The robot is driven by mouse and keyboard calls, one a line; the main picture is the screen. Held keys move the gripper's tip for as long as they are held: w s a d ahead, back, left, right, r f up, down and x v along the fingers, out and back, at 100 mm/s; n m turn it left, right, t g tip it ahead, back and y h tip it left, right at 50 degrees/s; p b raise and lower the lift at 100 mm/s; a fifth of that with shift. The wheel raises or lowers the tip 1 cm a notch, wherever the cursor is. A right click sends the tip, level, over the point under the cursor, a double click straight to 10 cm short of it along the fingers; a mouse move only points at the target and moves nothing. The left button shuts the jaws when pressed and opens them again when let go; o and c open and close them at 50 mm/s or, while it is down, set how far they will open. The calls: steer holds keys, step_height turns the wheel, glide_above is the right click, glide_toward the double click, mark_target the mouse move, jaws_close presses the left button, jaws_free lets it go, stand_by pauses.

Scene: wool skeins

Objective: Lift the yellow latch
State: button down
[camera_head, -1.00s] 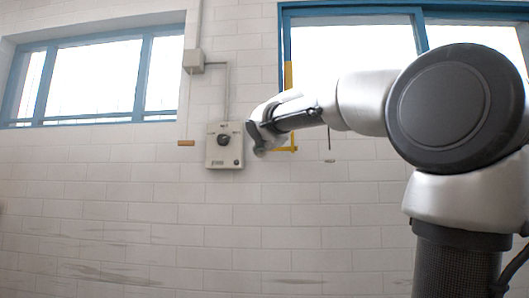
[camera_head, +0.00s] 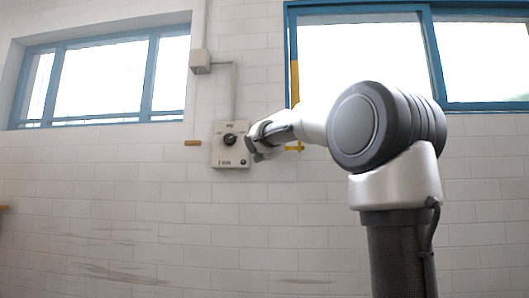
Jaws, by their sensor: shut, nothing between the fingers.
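The yellow latch is a yellow bar (camera_head: 294,82) at the left edge of the right-hand window, with a short yellow piece (camera_head: 296,149) lower down. My arm hides the stretch between them. My gripper (camera_head: 252,152) is shut and empty. In the picture it lies left of the latch, over the right edge of a wall box with a dark knob. I cannot tell whether it touches the box or the latch.
The pale wall box (camera_head: 230,161) carries a dark round knob. A conduit runs up from it to a small junction box (camera_head: 200,62). A blue-framed window (camera_head: 152,75) is at the left. A small brown bar (camera_head: 192,143) is on the brick wall.

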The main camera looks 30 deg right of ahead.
steer(key=shift+s+d+r, duration=0.55)
steer(key=shift+d, duration=0.15)
steer(key=shift+s+d+r, duration=0.5)
steer(key=shift+d, duration=0.15)
